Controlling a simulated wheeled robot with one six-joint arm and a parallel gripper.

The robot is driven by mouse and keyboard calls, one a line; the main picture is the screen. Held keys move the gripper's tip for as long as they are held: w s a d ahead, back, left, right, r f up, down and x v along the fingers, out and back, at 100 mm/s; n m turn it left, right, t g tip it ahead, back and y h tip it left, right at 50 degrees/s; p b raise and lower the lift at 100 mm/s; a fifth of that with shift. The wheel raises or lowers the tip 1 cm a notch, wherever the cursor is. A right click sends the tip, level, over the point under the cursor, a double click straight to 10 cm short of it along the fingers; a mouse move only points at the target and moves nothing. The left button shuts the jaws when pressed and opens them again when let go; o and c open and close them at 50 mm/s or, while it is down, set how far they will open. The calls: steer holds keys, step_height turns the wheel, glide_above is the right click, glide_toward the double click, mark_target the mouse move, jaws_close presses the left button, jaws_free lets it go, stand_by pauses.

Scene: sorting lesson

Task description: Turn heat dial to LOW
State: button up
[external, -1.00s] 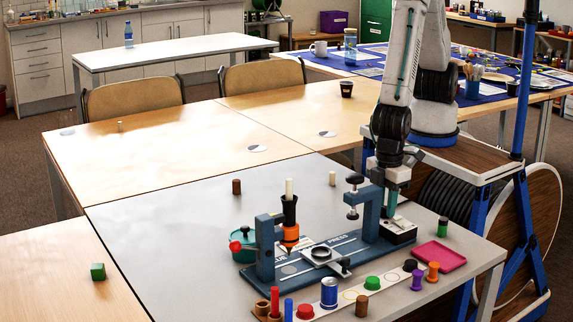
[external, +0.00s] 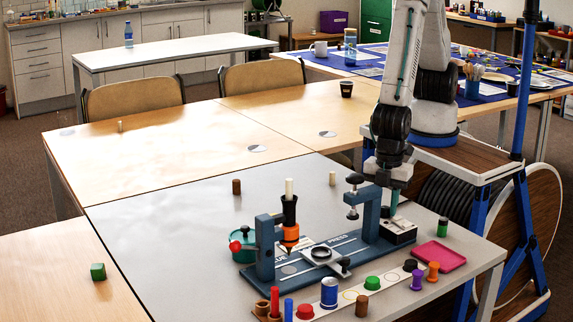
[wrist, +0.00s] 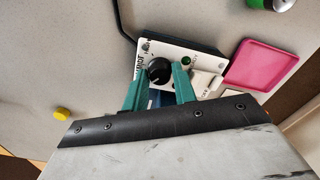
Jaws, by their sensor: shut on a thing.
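The heat dial (wrist: 158,70) is a round black knob with a pale pointer line, on the white top of a small control box (wrist: 178,54). The box (external: 400,236) also shows at the right end of the blue press in the external view. My gripper (wrist: 161,73) has its teal fingers on either side of the dial and is shut on it. In the external view my gripper (external: 393,207) points down onto the box, and the dial is hidden there. Lettering beside the dial is too small to read surely.
The blue press (external: 345,246) with its upright posts stands close to the left of my gripper. A pink tray (external: 438,256) and a green cylinder (external: 443,227) are to the right. Several coloured pegs and buttons line the front. The grey table's back left is mostly clear.

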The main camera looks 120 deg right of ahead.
mark_target(385, 208)
steer(key=o, duration=0.7)
step_height(385, 208, up, 8)
steer(key=shift+f, duration=0.1)
stand_by(0.6)
